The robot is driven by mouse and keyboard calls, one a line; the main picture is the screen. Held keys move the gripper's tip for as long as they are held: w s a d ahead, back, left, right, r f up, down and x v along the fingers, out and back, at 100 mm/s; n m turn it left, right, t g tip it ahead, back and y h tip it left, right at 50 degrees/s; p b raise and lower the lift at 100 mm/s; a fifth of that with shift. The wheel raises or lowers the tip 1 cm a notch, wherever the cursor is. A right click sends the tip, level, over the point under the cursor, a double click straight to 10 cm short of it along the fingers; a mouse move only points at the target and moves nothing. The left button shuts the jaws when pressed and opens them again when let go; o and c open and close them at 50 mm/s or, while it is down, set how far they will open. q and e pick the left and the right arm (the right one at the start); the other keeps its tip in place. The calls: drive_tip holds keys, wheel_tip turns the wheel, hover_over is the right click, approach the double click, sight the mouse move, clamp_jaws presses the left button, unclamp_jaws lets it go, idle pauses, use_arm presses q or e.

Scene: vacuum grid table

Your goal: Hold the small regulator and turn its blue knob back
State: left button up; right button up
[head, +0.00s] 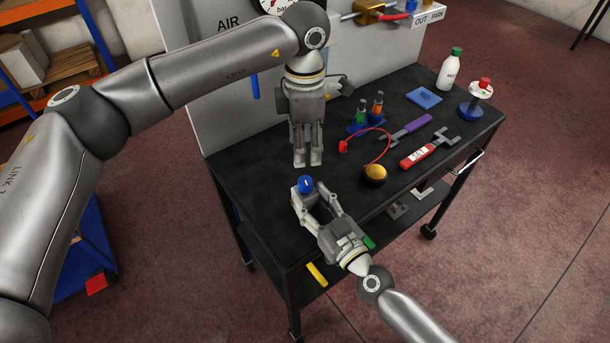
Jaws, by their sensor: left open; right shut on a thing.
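The small regulator's blue knob (305,184) points up near the table's front left edge. Its body is mostly hidden between the fingers of my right gripper (307,201), which is shut on it from the lower right. My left gripper (308,162) points down just behind the knob, in the picture right above it. Its fingers are open with a narrow gap and nothing between them. It appears apart from the knob, though the exact distance is hard to tell.
The dark table (250,190) holds a yellow-domed puck (375,173) with a red cable, a red tool (417,156), a purple-handled wrench (408,128), a blue holder with small bottles (362,122), and a white bottle (450,68). A grey panel with a gauge stands behind. The table's left part is clear.

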sight(305, 180)
use_arm(q)
wheel_tip(305, 180, down, 10)
drive_tip(key=shift+s+f, duration=0.1)
idle(0.4)
drive_tip(key=c, duration=1.1)
drive_tip(key=shift+o, duration=0.2)
drive_tip(key=shift+n, duration=1.5)
drive_tip(key=o, duration=1.1)
drive_tip(key=shift+c, duration=0.2)
wheel_tip(305, 180, up, 12)
